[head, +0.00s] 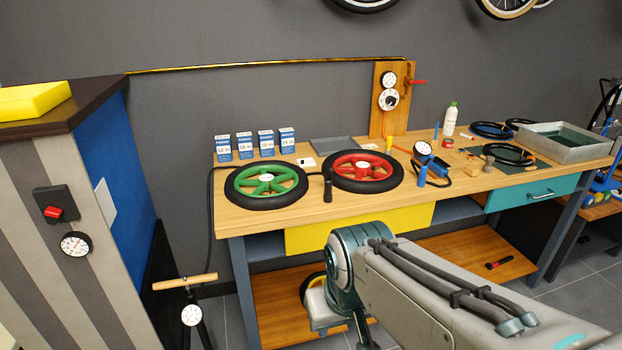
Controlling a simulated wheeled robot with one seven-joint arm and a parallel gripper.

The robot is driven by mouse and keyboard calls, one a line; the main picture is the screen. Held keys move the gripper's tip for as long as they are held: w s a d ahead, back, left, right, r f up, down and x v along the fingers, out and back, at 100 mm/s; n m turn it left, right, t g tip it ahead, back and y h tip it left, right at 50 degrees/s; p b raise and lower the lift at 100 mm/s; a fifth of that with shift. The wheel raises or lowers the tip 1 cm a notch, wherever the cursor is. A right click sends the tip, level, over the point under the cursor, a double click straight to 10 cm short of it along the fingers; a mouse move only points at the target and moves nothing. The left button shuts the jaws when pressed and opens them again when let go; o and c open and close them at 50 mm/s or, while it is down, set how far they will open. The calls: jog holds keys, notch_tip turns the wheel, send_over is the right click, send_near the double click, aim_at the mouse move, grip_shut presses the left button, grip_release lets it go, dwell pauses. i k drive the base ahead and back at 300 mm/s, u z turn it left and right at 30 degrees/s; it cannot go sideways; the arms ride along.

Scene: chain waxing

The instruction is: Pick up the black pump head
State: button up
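The black pump head (327,187) stands upright near the front edge of the wooden workbench (290,218). It sits between the green-rimmed wheel (266,182) and the red-rimmed wheel (362,170). A black hose (209,215) runs up the bench's left side from the floor pump, and a short stretch shows beside the head. My arm fills the lower right foreground, in front of the bench and below its top. My gripper does not show; the arm's end runs out of the picture at the bottom.
The floor pump (186,282) has a wooden handle and a gauge. Several blue-and-white boxes (245,146) stand behind the green wheel. A blue pump with a gauge (423,168) stands right of the red wheel. A striped cabinet (60,200) blocks the left. A grey tray (565,140) is far right.

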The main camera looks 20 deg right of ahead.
aim_at(328, 184)
jog(key=z, duration=0.35)
jog(key=i, duration=0.55)
jog(key=z, duration=0.65)
jog(key=i, duration=0.8)
jog(key=z, duration=0.05)
